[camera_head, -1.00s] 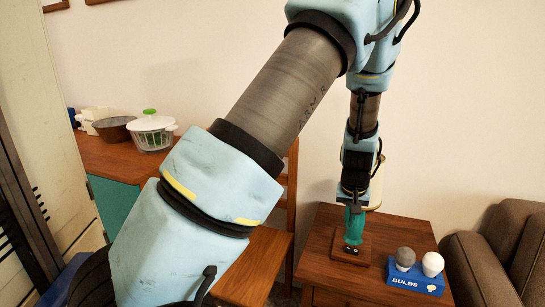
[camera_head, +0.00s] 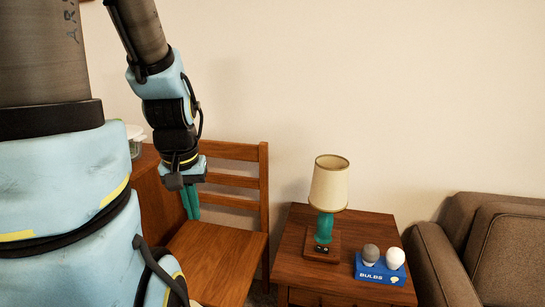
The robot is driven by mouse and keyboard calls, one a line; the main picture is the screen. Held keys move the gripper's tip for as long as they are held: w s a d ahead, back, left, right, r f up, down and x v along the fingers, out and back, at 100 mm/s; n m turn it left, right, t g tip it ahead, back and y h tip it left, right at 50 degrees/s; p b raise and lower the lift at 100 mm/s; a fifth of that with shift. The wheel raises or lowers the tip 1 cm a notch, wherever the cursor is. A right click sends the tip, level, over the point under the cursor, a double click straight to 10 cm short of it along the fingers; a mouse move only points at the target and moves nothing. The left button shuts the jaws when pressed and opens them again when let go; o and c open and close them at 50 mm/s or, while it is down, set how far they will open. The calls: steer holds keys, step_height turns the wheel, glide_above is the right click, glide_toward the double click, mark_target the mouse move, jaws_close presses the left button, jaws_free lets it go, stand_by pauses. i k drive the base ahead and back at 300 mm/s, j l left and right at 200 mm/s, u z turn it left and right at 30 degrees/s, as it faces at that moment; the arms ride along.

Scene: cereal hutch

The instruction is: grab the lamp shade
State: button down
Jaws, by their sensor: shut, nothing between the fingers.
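The lamp shade (camera_head: 329,184) is cream with a darker rim and sits on a teal lamp (camera_head: 324,228) with a wooden base. The lamp stands upright on the wooden side table (camera_head: 298,243). My gripper (camera_head: 192,213) hangs to the left of the lamp, in front of the wooden chair's back, pointing down. Its teal fingers are close together with nothing between them. The gripper is well apart from the shade.
A blue bulb tray (camera_head: 381,273) holds a grey bulb (camera_head: 371,252) and a white bulb (camera_head: 394,258) right of the lamp. A wooden chair (camera_head: 222,262) stands left of the table, a brown armchair (camera_head: 440,265) to the right. Wall space above the lamp is clear.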

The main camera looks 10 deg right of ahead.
mark_target(329, 186)
steer(key=l+u, duration=0.2)
steer(key=l, duration=0.25)
steer(key=k+l+u, duration=0.2)
steer(key=l, duration=0.25)
steer(key=k+l+u, duration=0.2)
steer(key=l, duration=0.25)
steer(key=i, duration=0.1)
